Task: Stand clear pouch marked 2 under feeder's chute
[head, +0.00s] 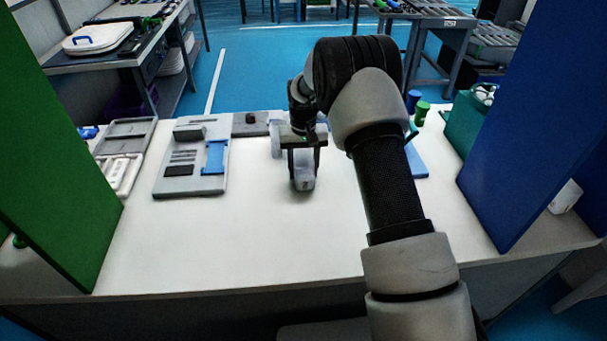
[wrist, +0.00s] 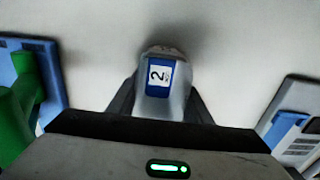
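The clear pouch (wrist: 165,105) has a blue label with a white square marked 2. In the wrist view it sits between my gripper's two dark fingers (wrist: 160,108), which appear to press on its sides. In the head view my gripper (head: 304,165) points down over the white table, with the pouch (head: 304,183) showing below its fingers. I cannot tell whether the pouch touches the table. A blue base (wrist: 45,75) with a green curved part (wrist: 22,100) may be the feeder; in the head view its blue base (head: 418,163) is partly behind my arm. I cannot make out its chute.
A grey board (head: 190,175) with a blue piece lies left of my gripper, and grey trays (head: 127,133) lie farther left. A green bin (head: 465,125) stands at the right. Green (head: 60,150) and blue (head: 535,120) panels flank the table. The front middle is clear.

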